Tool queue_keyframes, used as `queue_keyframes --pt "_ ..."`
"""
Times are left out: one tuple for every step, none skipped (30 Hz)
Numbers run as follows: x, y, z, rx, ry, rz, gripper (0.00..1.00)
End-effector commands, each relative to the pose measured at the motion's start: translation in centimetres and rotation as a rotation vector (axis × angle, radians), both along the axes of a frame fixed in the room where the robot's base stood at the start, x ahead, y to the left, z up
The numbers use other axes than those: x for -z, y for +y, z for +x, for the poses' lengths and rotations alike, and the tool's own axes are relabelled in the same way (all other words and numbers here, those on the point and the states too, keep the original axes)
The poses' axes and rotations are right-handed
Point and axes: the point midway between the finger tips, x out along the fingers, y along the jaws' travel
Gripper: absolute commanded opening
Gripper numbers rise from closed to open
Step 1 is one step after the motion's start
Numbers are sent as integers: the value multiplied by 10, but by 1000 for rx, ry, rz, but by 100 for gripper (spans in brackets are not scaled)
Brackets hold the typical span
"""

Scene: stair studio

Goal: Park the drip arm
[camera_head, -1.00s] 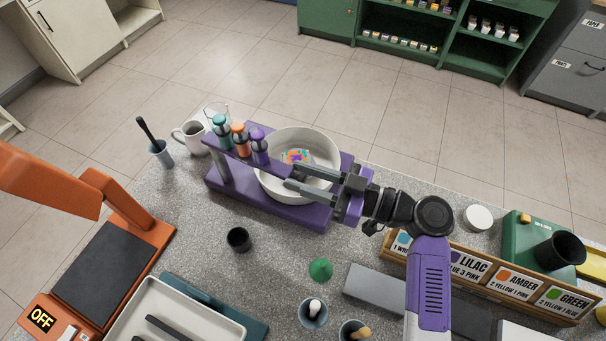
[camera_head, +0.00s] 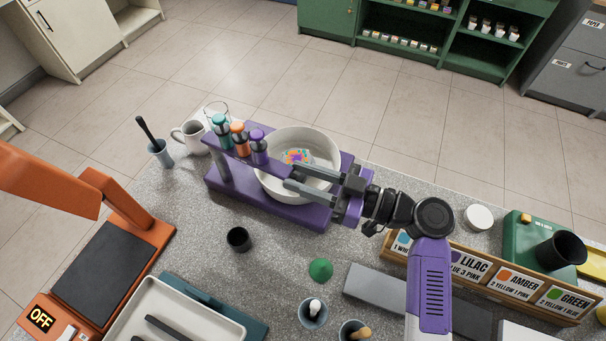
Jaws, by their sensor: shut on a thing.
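The drip arm (camera_head: 243,157) is a purple bar on an upright post at the left of a purple stand (camera_head: 290,211). It carries three capped vials, teal (camera_head: 221,125), orange (camera_head: 239,133) and purple (camera_head: 258,142). The bar reaches over the left side of a white bowl (camera_head: 325,140) on the stand, which has multicoloured patches inside. My gripper (camera_head: 288,176) comes in from the right across the bowl. Its two grey fingers are shut on the free right end of the drip arm; the contact itself is small and partly hidden.
A mug (camera_head: 190,137) and a glass (camera_head: 216,110) stand behind the stand's left end. A brush holder (camera_head: 160,153) is at left. A black cup (camera_head: 238,239) and green cone (camera_head: 320,269) stand in front. An orange press (camera_head: 105,255) and a pale tray (camera_head: 220,320) fill the front left.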

Motion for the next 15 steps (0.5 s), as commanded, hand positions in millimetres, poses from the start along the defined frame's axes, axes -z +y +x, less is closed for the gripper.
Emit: queue_keyframes --pt "3 1 -5 -6 1 -2 0" --pt "3 2 -7 -6 0 -2 0" --pt "4 4 -11 -7 -1 -3 0" --pt "4 6 -14 -7 -1 -3 0" --pt "5 7 -17 -7 -1 -3 0" --pt "5 10 -22 -8 -1 -3 0" --pt "6 12 -26 -9 -2 -4 0" --pt "5 15 -30 -10 -2 -4 0" --pt "6 19 -36 -11 -1 -3 0" --pt "6 22 -40 -12 -2 -3 0" --pt "6 25 -44 -13 -1 -3 0" --pt "6 29 -49 -13 -2 -3 0" --pt "5 32 -53 -14 -3 -2 0" --pt "5 35 -57 -15 -2 -2 0" --pt "5 40 -62 -15 -2 -1 0"
